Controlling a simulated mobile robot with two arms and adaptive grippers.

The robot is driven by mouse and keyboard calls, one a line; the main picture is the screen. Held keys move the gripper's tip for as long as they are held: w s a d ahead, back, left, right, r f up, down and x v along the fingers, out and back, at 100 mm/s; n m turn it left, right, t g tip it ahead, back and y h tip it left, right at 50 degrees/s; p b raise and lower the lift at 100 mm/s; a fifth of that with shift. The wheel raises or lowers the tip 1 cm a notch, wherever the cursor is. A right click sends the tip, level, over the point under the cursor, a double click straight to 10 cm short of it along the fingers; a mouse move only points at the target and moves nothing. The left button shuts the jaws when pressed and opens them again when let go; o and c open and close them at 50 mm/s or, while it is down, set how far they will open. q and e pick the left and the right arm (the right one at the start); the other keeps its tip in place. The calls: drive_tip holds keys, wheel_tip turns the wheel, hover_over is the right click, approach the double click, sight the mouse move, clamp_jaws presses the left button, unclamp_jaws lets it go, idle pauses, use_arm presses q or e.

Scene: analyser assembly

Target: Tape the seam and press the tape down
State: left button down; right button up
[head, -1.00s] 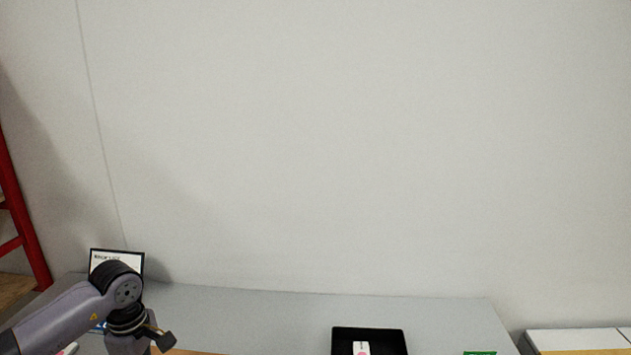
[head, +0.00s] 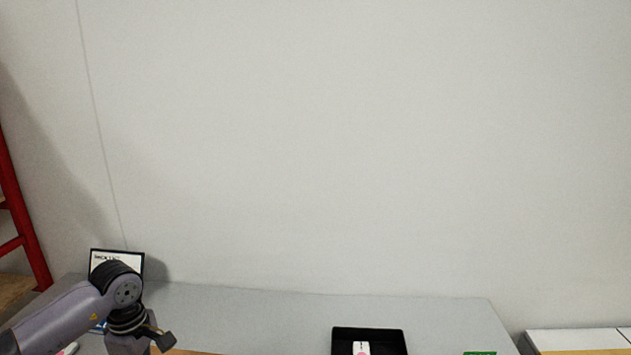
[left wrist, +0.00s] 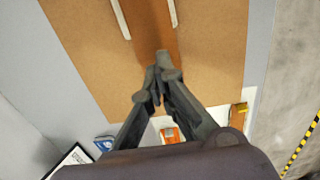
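The tips are over a flat brown surface (left wrist: 80,30), which shows only as a thin strip in the head view (head: 190,352). A darker brown band (left wrist: 150,28) runs from the top edge toward the fingertips; I cannot tell whether it is tape, seam or shadow. My right gripper is not in view.
A black tray (head: 402,343) with a white item (head: 361,348) inside stands on the grey table (head: 260,310). A green item (head: 480,353) is to its right. A framed panel (head: 117,254) stands behind my left arm. An orange item (left wrist: 170,134) is near the fingers in the wrist view.

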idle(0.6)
use_arm(q)
wheel_tip(320, 180, up, 6)
drive_tip(key=p, duration=0.3)
idle(0.4)
